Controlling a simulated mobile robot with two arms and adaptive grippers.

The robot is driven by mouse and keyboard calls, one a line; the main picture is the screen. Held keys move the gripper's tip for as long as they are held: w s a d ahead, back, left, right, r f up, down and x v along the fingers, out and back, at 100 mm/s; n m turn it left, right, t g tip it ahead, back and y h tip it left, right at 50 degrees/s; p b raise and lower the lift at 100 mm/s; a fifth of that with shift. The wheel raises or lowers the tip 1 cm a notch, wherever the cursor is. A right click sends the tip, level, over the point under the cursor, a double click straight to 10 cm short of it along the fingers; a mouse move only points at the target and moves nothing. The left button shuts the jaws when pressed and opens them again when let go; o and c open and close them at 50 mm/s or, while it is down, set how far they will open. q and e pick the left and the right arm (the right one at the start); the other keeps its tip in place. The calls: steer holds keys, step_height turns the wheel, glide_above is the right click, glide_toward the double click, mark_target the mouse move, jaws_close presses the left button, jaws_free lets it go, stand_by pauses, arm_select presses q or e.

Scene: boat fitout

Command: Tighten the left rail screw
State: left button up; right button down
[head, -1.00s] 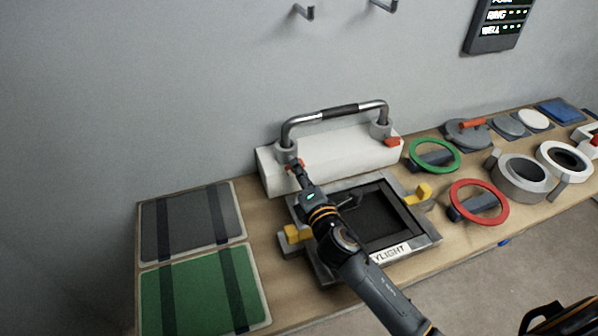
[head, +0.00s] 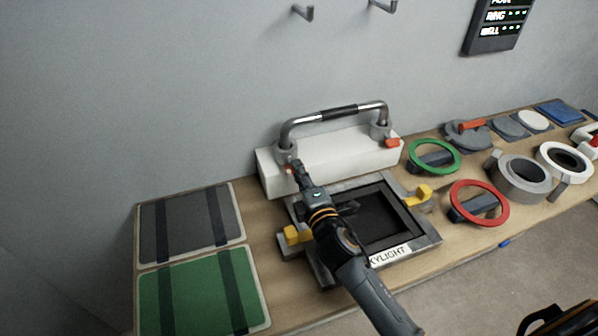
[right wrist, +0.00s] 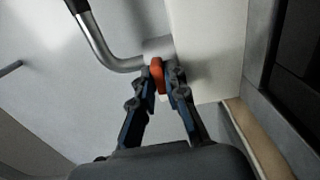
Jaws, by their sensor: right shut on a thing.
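The metal grab rail (head: 335,115) with a dark grip stands on a white block (head: 345,160) against the wall. The left rail screw has an orange-red head (right wrist: 157,75) at the foot of the rail's left post. In the head view the screw (head: 289,169) is mostly hidden by my right gripper (head: 296,164). In the right wrist view the fingers (right wrist: 165,84) are closed around the orange head. The right rail screw (head: 392,142) shows orange at the right post.
The skylight frame (head: 425,237) with yellow latches (head: 296,235) lies under my right arm. Green (head: 200,295) and grey (head: 175,228) panels lie at left. A green ring (head: 411,157), a red ring (head: 503,210) and several round fittings fill the right. Two hooks are on the wall.

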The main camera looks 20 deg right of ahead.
steer(key=c, duration=1.4)
jaws_free()
steer(key=shift+o, duration=0.2)
steer(key=shift+s, duration=0.2)
steer(key=s, duration=1.1)
steer(key=shift+s+d, duration=0.25)
steer(key=shift+s, duration=0.05)
